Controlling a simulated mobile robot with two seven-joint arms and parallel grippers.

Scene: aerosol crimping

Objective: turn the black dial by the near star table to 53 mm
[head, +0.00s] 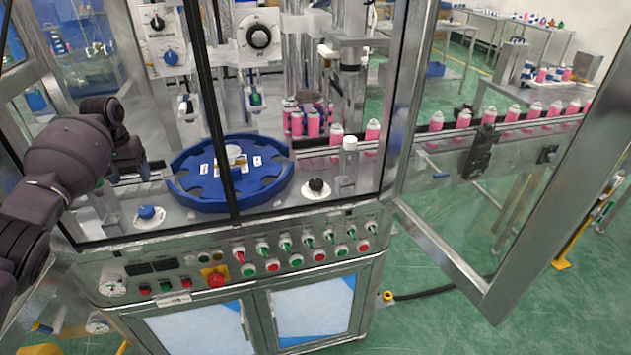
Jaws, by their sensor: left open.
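The black dial (316,185) sits on a round white scale plate on the machine deck, just right of the blue star table (190,192). Its scale marks are too small to read. My left gripper (130,168) is open and empty at the left of the star table, on the opposite side from the black dial and well apart from it. My right gripper is not in view.
A blue dial (146,213) sits on the deck below my left gripper. Pink cans (436,120) line the conveyor at right. An open glass door (480,285) swings out at right. A button panel (270,262) runs along the front.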

